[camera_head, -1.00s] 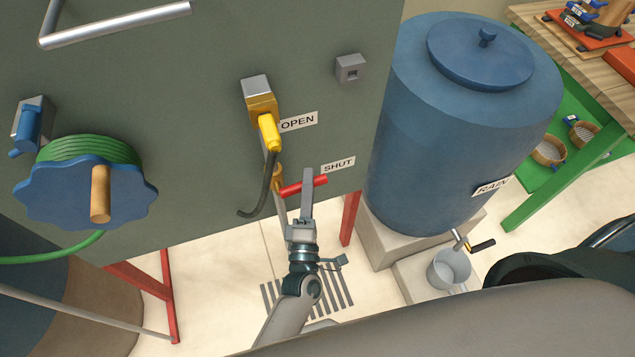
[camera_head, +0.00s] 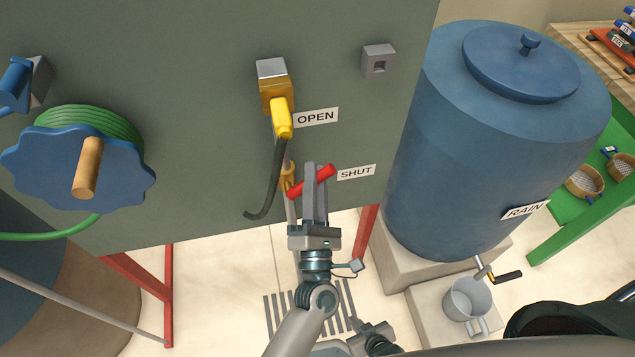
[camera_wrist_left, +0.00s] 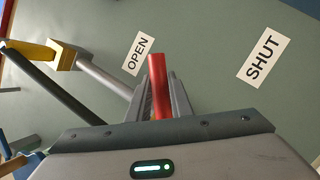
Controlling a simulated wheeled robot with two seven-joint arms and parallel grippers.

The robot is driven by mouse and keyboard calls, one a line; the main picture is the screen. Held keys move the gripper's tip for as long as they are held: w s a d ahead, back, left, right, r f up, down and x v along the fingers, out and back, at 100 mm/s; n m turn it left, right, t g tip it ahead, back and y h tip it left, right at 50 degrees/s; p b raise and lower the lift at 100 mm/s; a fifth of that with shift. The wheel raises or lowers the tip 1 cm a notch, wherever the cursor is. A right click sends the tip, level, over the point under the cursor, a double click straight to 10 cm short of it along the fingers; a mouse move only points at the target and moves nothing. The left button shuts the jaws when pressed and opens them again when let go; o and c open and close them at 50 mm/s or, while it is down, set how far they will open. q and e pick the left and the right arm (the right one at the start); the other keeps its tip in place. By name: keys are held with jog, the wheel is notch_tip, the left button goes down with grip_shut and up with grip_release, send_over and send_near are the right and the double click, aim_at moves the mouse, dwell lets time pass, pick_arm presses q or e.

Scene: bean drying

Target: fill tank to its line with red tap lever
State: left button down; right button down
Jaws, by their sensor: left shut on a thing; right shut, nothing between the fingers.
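The red tap lever (camera_head: 318,178) is on a brass-coloured pipe fitting below the grey-green panel's OPEN label (camera_head: 316,116) and left of its SHUT label (camera_head: 356,172). My left gripper (camera_head: 316,182) is shut around the lever, which slants up to the right. In the left wrist view the red lever (camera_wrist_left: 158,80) stands between the fingers, its free end pointing near the OPEN label (camera_wrist_left: 139,54). My right gripper (camera_head: 374,338) is low in the head view, shut and empty. I see no fill line, and cannot tell which vessel is the tank.
A yellow-handled nozzle (camera_head: 281,118) with a dark hose hangs above the lever. A blue hose reel (camera_head: 50,170) is at the left. The blue RAIN barrel (camera_head: 480,160) stands right on blocks, with a metal jug (camera_head: 466,300) under its tap. A floor grate lies below.

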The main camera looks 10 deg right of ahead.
dwell(0.4)
pick_arm(q)
jog(key=c, duration=1.6)
grip_release()
pick_arm(e)
jog(key=shift+d, duration=0.1)
jog(key=shift+f, duration=0.1)
